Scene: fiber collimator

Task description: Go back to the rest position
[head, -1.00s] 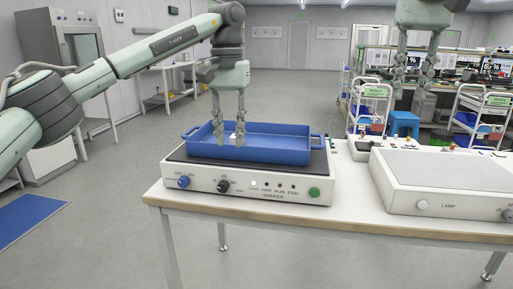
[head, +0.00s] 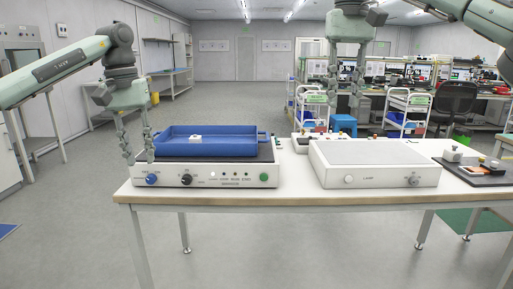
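My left gripper (head: 138,158) is open and empty. It hangs fingers down at the left end of the shaker unit (head: 220,172), left of the blue tray (head: 222,148). The blue tray sits on top of the shaker. A small white piece (head: 195,138) shows in the tray, apart from both grippers. My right gripper (head: 345,103) is open and empty, pointing down above and behind the table near the lamp unit. Its arm comes in from the upper right.
A white table (head: 300,200) carries the shaker, a flat lamp unit (head: 372,165) and a dark mat (head: 478,176) with small parts at the right. White carts (head: 408,110), a blue stool (head: 343,124) and an office chair (head: 455,100) stand behind. Open floor lies behind the table.

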